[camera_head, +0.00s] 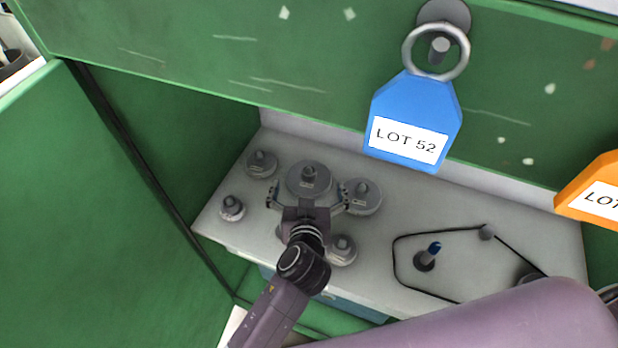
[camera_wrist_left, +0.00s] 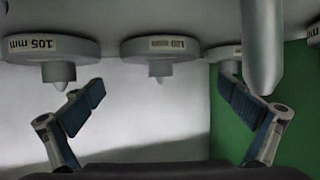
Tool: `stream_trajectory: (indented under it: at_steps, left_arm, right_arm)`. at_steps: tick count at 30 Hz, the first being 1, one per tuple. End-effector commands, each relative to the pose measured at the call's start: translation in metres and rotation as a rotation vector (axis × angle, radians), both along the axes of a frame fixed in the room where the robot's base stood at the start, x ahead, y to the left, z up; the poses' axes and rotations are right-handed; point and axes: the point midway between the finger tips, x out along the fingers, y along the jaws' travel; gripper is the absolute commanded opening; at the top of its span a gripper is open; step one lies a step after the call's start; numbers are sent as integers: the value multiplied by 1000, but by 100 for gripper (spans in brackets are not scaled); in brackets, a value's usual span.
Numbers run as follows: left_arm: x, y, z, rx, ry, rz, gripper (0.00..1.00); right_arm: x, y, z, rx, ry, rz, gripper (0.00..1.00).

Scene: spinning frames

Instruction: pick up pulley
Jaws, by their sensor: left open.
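Several grey round pulleys with raised hubs stand on a pale shelf (camera_head: 385,190). A large pulley (camera_head: 309,178) lies just beyond my left gripper (camera_head: 309,190), roughly between its spread fingers. Another pulley (camera_head: 366,195) is close by the right finger. Smaller ones stand at the left (camera_head: 231,208), back left (camera_head: 261,163) and front (camera_head: 342,250); one is mostly hidden behind the gripper. In the left wrist view, a pulley labelled 120 mm (camera_wrist_left: 160,47) is centred beyond the open, empty fingers (camera_wrist_left: 162,92), and one labelled 105 mm (camera_wrist_left: 50,50) is at the left. My right gripper is out of view.
A black belt (camera_head: 395,262) runs round pegs at the shelf's right, with a blue-tipped spindle (camera_head: 428,257) inside its loop. A blue LOT 52 tag (camera_head: 414,105) hangs from a ring above. An orange tag (camera_head: 597,190) hangs at the right. Green walls enclose the shelf.

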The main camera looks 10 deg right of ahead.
Motion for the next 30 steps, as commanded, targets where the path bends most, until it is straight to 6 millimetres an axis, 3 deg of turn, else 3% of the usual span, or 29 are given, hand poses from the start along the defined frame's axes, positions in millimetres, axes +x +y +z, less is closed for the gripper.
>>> stream_trajectory:
  at_steps: [15,25,30]
  left_arm:
    - [52,-12,-22,2,-1,-1,100]
    - [57,-14,-25,0,0,0,100]
    - [57,-14,-25,0,0,0,82]
  right_arm:
    - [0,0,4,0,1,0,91]
    - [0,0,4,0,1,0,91]
    - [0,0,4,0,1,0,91]
